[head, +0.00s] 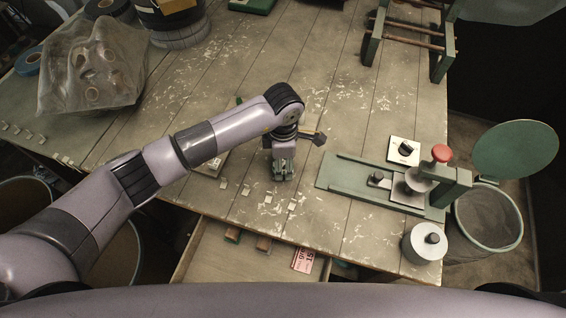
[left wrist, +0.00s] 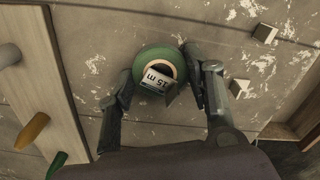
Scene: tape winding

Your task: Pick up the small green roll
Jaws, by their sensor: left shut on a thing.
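The small green roll (left wrist: 153,54) shows in the left wrist view, with a dark core and a white label that reads "15 m". My left gripper (left wrist: 160,82) has a finger on either side of it and is shut on it. In the head view my left gripper (head: 283,174) points down over the worn wooden table (head: 340,110), near its front edge. The roll is mostly hidden by the gripper there. I cannot tell whether the roll rests on the table or is just above it. My right gripper is not in view.
Small pale blocks (head: 246,190) lie by the gripper. Pegs (left wrist: 34,130) on a board show in the left wrist view. An open drawer (head: 210,262) is below the front edge. The table's middle is clear.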

